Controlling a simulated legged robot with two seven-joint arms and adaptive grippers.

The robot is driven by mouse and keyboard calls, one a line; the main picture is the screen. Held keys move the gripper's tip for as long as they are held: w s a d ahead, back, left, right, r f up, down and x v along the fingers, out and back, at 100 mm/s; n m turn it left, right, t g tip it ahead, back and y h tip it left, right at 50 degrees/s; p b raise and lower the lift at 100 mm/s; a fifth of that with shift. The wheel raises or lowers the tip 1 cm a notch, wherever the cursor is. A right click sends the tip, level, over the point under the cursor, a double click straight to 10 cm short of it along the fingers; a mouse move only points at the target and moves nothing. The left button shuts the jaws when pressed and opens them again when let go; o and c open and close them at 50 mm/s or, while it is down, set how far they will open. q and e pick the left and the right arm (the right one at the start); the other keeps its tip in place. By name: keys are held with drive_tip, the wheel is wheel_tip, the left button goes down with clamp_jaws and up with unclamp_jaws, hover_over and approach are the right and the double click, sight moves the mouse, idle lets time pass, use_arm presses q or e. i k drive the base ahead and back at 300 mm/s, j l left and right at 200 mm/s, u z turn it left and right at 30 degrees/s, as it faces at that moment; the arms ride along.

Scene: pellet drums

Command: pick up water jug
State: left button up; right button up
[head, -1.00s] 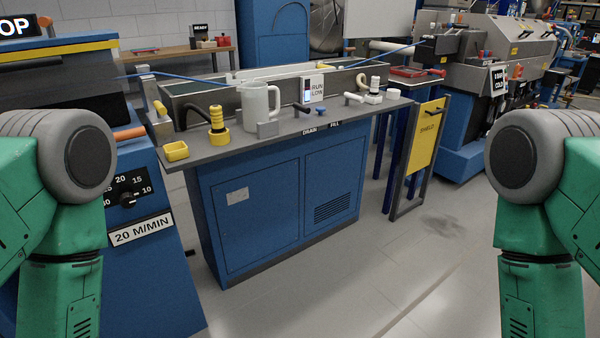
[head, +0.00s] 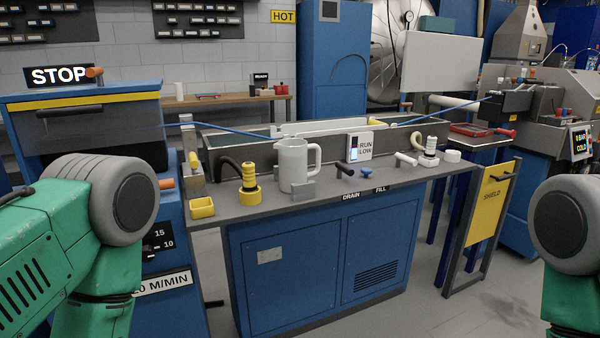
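The water jug (head: 294,167) is a pale grey-white pitcher with its handle on the right. It stands upright on the grey counter (head: 330,203) of the blue cabinet, a little left of the middle of the view. A small grey block (head: 303,191) on the counter overlaps the jug's lower right front. Parts of my green arms show at the left and right edges of the head view, well apart from the jug. Neither gripper is in view.
A yellow-and-black fitting (head: 250,182) and a yellow bin (head: 202,207) are left of the jug. The RUN LOW sign (head: 361,146), a blue knob (head: 367,170) and white fittings (head: 405,160) are to its right. A yellow SHIELD panel (head: 492,200) stands beyond the counter's right end.

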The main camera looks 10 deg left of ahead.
sight(291, 152)
drive_tip(key=i+l+u, duration=0.15)
drive_tip(key=i+l, duration=0.3)
drive_tip(key=i+l+u, duration=0.1)
drive_tip(key=i+l, duration=0.3)
drive_tip(key=l, duration=0.2)
